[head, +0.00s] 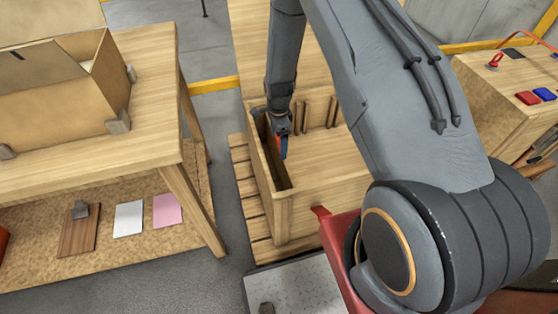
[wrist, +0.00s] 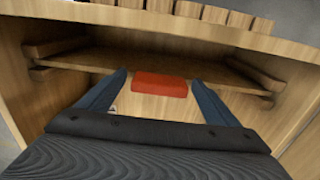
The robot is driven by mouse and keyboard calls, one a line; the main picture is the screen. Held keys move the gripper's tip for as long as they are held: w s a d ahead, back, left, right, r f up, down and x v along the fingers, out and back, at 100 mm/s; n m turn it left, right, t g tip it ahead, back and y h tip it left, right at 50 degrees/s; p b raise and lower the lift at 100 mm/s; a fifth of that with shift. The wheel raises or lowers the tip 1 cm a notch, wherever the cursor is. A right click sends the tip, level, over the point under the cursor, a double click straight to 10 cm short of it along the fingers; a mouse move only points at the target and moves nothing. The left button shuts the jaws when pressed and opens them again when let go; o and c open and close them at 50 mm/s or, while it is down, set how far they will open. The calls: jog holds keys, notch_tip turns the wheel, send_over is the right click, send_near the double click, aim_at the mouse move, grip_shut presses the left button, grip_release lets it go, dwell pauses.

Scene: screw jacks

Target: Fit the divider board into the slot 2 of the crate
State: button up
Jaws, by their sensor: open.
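The wooden crate (head: 268,187) stands in the middle of the head view. My gripper (head: 283,150) points down into it near its left side, with blue fingers. In the wrist view my gripper (wrist: 159,82) has its fingers spread, one on each side of a red block (wrist: 160,84). A pale wooden panel, apparently the divider board (wrist: 165,108), shows below the block between the fingers. Paired rails (wrist: 45,73) line the left and right crate walls. My gripper hides the panel's lower part, and I cannot tell which slot number it is in.
The crate stands on a slatted pallet (head: 243,172). A workbench (head: 150,125) at left carries an open cardboard box (head: 55,95), with papers and a brown board (head: 80,232) on its lower shelf. Another wooden bench (head: 490,105) stands at right with red and blue items.

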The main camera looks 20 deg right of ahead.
jog(key=c, duration=1.8)
jog(key=shift+c, duration=1.3)
jog(key=shift+r, duration=0.2)
